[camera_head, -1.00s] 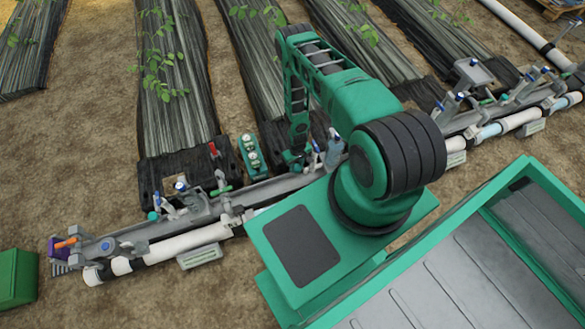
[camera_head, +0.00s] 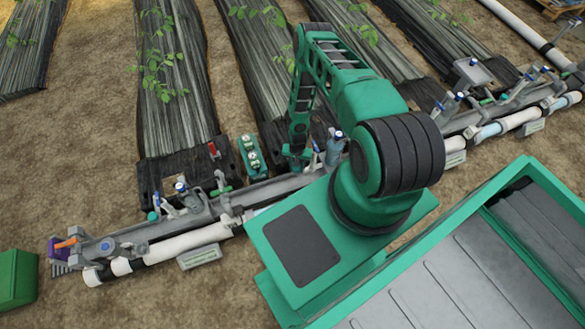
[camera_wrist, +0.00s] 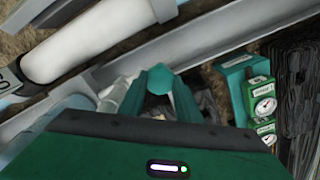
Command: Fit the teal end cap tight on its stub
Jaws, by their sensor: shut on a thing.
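My gripper (camera_wrist: 160,100) shows in the wrist view above its green palm, shut on a small teal piece (camera_wrist: 159,79) that looks like the teal end cap. The fingers hide most of the piece. In the head view my gripper (camera_head: 296,161) points down at the manifold line, and the cap cannot be made out there. I cannot tell which stub is the cap's, or whether the cap touches one.
A green gauge block (camera_head: 250,153) stands close left of my gripper; its dials also show in the wrist view (camera_wrist: 264,106). A blue-topped grey fitting (camera_head: 335,148) stands close right. The grey rail (camera_head: 268,190) and white pipe (camera_head: 190,240) run below. A green box (camera_head: 17,279) sits far left.

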